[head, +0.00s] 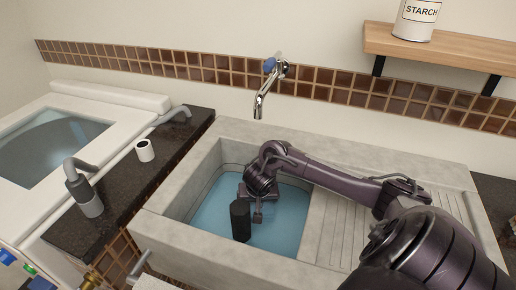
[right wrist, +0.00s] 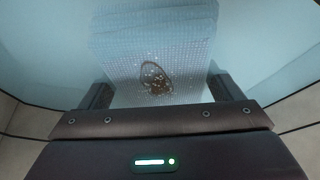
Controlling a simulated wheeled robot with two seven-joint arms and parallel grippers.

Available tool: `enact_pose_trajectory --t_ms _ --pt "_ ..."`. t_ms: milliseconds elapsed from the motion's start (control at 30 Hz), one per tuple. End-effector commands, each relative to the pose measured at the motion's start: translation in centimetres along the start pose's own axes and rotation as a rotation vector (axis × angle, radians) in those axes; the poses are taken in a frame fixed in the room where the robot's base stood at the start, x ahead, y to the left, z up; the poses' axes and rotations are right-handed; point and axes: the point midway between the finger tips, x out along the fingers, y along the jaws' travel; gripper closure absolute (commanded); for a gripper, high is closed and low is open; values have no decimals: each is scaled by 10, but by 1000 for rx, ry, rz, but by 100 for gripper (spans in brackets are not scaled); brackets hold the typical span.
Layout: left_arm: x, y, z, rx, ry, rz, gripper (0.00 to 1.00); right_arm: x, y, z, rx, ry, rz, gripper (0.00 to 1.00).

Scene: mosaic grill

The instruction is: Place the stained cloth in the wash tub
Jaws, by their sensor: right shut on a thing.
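The stained cloth (right wrist: 155,42) is pale and finely checked, with a brown stain, in the right wrist view. My right gripper (right wrist: 160,92) is shut on it, one finger at each side of the cloth's near part. In the head view my right arm reaches over the ribbed side of the stone wash tub (head: 205,262), and the gripper (head: 252,212) is down inside the basin, at the blue water. I cannot make out the cloth in the head view. Blue water surrounds the cloth in the wrist view; I cannot tell whether it touches the bottom. My left gripper is out of view.
A wall tap (head: 264,92) hangs over the tub's back edge. A dark counter (head: 125,195) left of the tub holds a grey dispenser (head: 84,192) and a small white cup (head: 145,151). A shelf (head: 440,47) with a starch tin (head: 415,22) is at upper right.

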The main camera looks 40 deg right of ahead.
Motion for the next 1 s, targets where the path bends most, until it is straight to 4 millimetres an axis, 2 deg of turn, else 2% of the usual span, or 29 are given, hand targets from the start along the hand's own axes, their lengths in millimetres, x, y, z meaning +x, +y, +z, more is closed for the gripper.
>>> enact_pose_trajectory --t_ms 33,133,433,567,833,1000 --pt "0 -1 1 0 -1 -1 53 1 0 0 0 0 0 12" --pt "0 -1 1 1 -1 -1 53 1 0 0 0 0 0 0" --pt "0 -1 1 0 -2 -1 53 -4 0 -2 1 2 -1 0" --pt "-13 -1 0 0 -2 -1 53 -26 -1 -3 -1 1 -2 0" --pt "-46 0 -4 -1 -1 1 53 -89 0 -5 -2 4 0 0" --pt "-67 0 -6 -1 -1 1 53 -113 0 -4 -1 3 1 0"
